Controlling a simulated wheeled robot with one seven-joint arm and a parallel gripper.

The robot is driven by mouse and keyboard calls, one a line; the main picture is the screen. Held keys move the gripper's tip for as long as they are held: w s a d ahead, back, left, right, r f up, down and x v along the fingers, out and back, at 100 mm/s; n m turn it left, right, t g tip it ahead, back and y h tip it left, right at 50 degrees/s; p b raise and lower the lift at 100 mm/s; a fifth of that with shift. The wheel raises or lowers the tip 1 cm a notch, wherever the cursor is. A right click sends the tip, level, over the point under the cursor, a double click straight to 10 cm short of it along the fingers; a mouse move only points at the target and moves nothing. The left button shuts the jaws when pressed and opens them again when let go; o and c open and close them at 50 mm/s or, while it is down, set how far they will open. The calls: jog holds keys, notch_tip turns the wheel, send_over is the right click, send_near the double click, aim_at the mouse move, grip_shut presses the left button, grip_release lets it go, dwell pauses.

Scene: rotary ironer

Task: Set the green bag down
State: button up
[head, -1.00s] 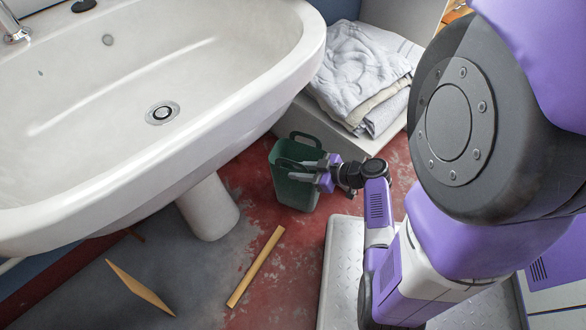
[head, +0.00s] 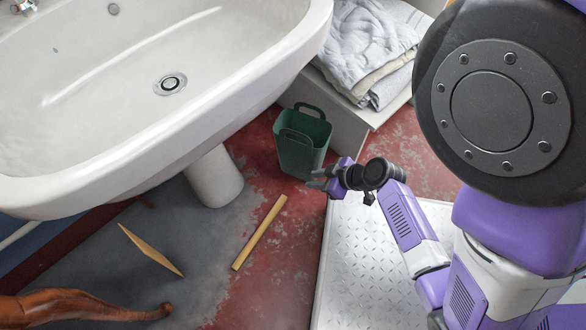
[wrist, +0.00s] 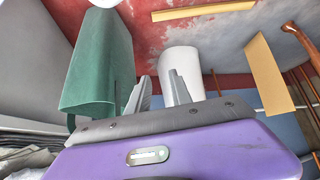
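The green bag (head: 300,155) stands upright on the red floor in the head view, between the sink pedestal and the box of folded cloths. Its two handles stand up and its top is open. In the wrist view the bag (wrist: 97,70) is to the left of the fingers and appears inverted. My gripper (head: 316,180) is just to the right of the bag's lower front in the head view. Its two fingers (wrist: 160,85) are spread with nothing between them, and no handle is in them.
The white sink (head: 190,110) overhangs the left, with its pedestal (head: 213,177) below. Folded cloths (head: 365,50) lie on a pale box behind the bag. A wooden strip (head: 260,232) and a wooden board (head: 150,250) are on the floor. A metal tread plate (head: 350,260) is at front right.

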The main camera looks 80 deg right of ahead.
jog(key=w+a+r+n+t+y, duration=0.1)
jog(key=w+a+r+t, duration=0.1)
jog(key=a+r, duration=0.8)
jog(key=w+a+r+n+t+y, duration=0.1)
jog(key=a+r+t, duration=0.4)
jog(key=a+r, duration=0.5)
notch_tip(320, 180, up, 9)
jog(key=shift+w+a+f+n, duration=0.15)
jog(key=shift+w+n, duration=0.2)
jog(key=shift+n, duration=0.25)
